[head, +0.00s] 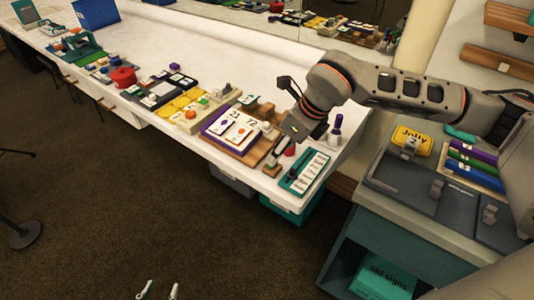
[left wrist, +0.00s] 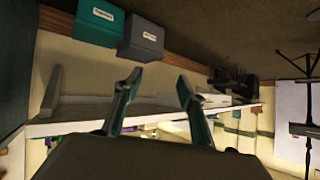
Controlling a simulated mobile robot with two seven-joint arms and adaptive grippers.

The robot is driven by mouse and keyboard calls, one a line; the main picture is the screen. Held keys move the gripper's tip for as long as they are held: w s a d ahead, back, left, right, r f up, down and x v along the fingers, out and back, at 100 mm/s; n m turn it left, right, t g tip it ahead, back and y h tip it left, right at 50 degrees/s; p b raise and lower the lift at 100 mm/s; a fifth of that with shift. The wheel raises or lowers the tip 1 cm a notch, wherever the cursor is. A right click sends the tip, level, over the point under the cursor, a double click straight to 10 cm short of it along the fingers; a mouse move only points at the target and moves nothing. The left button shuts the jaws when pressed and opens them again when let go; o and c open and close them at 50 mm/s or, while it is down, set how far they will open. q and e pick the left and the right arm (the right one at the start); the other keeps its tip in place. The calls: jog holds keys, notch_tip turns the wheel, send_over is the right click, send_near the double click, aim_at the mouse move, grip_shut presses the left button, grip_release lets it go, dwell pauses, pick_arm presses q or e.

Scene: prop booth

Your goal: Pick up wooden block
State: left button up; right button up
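My left gripper (head: 159,291) shows only as two fingertips at the bottom edge of the head view, over the floor. In the left wrist view its two fingers (left wrist: 157,88) are spread with nothing between them. A small brown wooden piece (head: 271,169) lies near the table's front right end. It may be the wooden block, but it is too small to be sure. My right arm reaches in from the right, and its gripper (head: 282,147) is over that end of the table. The right fingers are too small to read.
The long white table (head: 190,55) carries a row of props along its front edge. A teal labelled tray (head: 303,174) is at its right end. A teal bin (left wrist: 97,18) and a grey bin (left wrist: 142,38) are under it. A stand base (head: 24,234) is on otherwise open floor.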

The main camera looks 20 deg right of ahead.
jog(key=shift+x, duration=0.85)
jog(key=shift+f, duration=0.35)
jog(key=shift+x, duration=2.7)
pick_arm(q)
jog(key=shift+s+f, duration=0.75)
jog(key=shift+s, duration=0.3)
pick_arm(e)
jog(key=shift+d+r, duration=0.1)
jog(key=c, duration=1.3)
